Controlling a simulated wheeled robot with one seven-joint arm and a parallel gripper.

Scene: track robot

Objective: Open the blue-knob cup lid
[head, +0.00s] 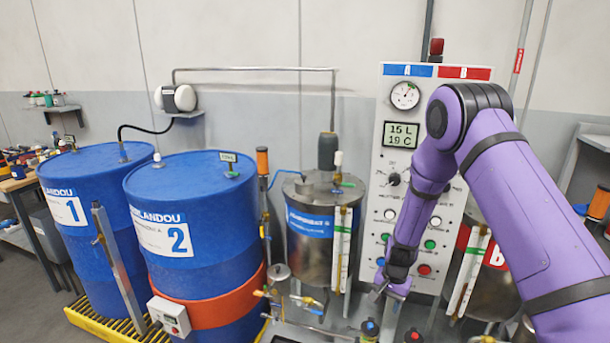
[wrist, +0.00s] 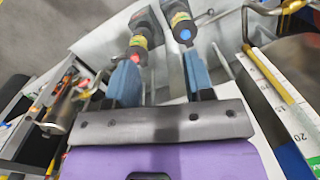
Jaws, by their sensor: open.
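The blue-knob cup (head: 369,328) stands at the bottom edge of the head view, partly cut off, with its blue knob on top. In the wrist view the blue knob (wrist: 185,35) sits on a dark lid with a yellow-marked body, just beyond the right fingertip. A similar red-knob cup (head: 412,337) stands to its right in the head view; its red knob (wrist: 137,41) shows beyond the left fingertip in the wrist view. My gripper (wrist: 162,58) is open and empty, its two blue fingers apart. In the head view my gripper (head: 389,288) is above and behind the cups.
The control panel (head: 432,140) stands behind my arm. The steel tank A (head: 310,245) with a scale is left of my gripper, and another steel tank (head: 497,285) is right. Blue drums (head: 200,210) stand at the left. Pipes and valves (head: 300,300) lie low between.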

